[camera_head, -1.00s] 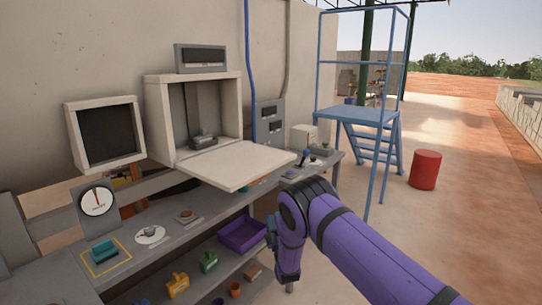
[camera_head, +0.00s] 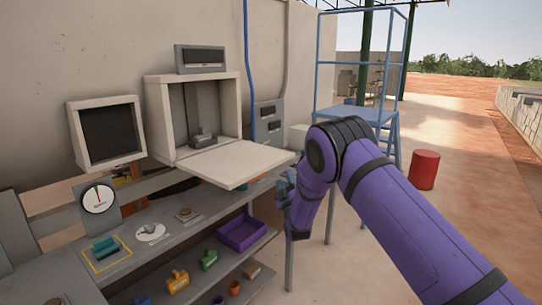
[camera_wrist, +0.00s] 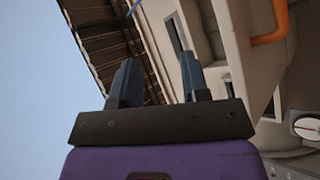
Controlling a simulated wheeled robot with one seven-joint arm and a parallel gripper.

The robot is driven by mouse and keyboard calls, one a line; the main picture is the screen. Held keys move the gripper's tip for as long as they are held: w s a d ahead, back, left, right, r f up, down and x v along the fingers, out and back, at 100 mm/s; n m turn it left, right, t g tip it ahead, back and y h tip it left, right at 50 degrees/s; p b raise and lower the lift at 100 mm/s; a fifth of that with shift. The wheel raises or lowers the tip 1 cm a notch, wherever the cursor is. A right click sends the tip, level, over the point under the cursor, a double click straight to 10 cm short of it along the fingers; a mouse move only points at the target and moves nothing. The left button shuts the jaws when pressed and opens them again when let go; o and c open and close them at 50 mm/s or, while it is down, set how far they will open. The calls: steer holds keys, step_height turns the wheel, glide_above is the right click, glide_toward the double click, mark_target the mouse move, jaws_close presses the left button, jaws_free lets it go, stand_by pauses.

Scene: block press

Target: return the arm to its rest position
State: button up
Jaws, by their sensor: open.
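My purple arm comes in from the lower right in the head view, bent at its dark joint. My gripper (camera_head: 287,192) hangs at the left end of the arm, in front of the right part of the workbench, and is largely seen from the side. In the wrist view my gripper (camera_wrist: 158,82) shows two dark fingers set apart, with nothing between them. It points past the wall and roof edge toward open air.
The press cabinet (camera_head: 160,120) stands with its flap (camera_head: 235,165) lowered toward me. A teal block (camera_head: 105,247) lies in a yellow-outlined square on the bench. A blue platform (camera_head: 362,113) and red drum (camera_head: 424,169) stand right.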

steer(key=s+d+r+m+g+h, duration=0.1)
steer(key=s+d+r+m+g, duration=0.1)
steer(key=d+r, duration=0.35)
steer(key=s+d+r+m+g+h, duration=0.1)
steer(key=s+d+r+m+g, duration=0.15)
steer(key=r, duration=0.55)
steer(key=s+d+r+m+g+h, duration=0.1)
steer(key=d+r+g, duration=0.1)
steer(key=d+r, duration=0.35)
steer(key=s+d+r+m+g, duration=0.1)
steer(key=s+d+r+g, duration=0.2)
steer(key=s, duration=0.5)
steer(key=s+d+r+m+g, duration=0.1)
steer(key=s+d+r+m, duration=0.1)
steer(key=s+r, duration=0.45)
steer(key=s+d+f+m+g, duration=0.1)
steer(key=s+d+f+g, duration=0.1)
steer(key=s, duration=1)
steer(key=s+d+f+m+g+h, duration=0.1)
steer(key=s+d+g, duration=0.1)
steer(key=s, duration=1)
steer(key=s+d+f+m+g, duration=0.2)
steer(key=s+g, duration=0.2)
steer(key=s, duration=0.8)
steer(key=shift+s+d+f+h, duration=0.25)
steer(key=shift+f+h, duration=0.05)
